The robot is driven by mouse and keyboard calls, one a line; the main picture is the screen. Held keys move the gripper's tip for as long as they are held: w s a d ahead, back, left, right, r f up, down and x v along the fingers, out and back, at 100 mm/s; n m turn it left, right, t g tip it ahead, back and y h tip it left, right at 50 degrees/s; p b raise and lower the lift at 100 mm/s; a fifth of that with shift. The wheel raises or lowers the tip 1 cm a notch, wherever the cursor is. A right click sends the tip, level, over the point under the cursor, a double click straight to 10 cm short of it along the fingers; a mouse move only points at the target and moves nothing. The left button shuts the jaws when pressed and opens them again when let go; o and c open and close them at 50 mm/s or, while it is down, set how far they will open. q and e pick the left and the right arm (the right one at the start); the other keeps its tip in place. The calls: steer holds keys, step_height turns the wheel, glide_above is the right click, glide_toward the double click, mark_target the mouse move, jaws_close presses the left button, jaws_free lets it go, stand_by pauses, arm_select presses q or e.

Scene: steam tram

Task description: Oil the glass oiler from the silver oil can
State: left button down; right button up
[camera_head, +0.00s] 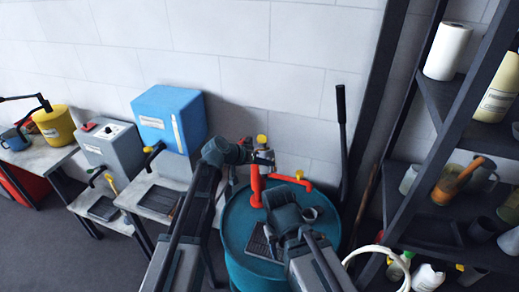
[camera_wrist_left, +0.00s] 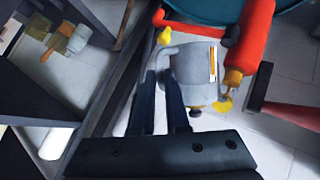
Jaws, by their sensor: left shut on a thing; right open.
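My left gripper (camera_head: 262,156) is beside the top of a red upright pipe (camera_head: 256,187) over a blue-green drum (camera_head: 236,232). In the left wrist view its fingers (camera_wrist_left: 161,74) are shut on the curved grey handle of a silver can (camera_wrist_left: 196,72), which I take for the oil can. The can has a small pale label and hangs close to the red pipe, also in that view (camera_wrist_left: 254,38). My right gripper (camera_head: 286,194) is open above the drum; its fingertips are hard to make out. I cannot single out the glass oiler with certainty.
A red side pipe with a yellow tap (camera_head: 299,174) and a dark grate (camera_head: 264,242) are at the drum. A dark lever (camera_head: 342,130) stands behind it. A shelf rack (camera_head: 446,110) with bottles is at the right. Blue (camera_head: 170,118) and grey (camera_head: 110,142) dispensers stand at the left.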

arm_select(q)
steer(key=shift+f, duration=0.1)
steer(key=shift+s+f+b, duration=0.1)
steer(key=shift+f+b, duration=0.25)
steer(key=shift+b, duration=0.2)
stand_by(0.8)
steer(key=shift+s+d+f+t+b, duration=0.1)
steer(key=shift+s+f+t+b, duration=0.05)
steer(key=shift+f+t+b, duration=0.4)
stand_by(0.7)
steer(key=shift+f+m+b, duration=0.25)
steer(key=shift+m+b, duration=0.05)
steer(key=shift+b, duration=0.25)
steer(key=shift+f, duration=0.1)
stand_by(0.6)
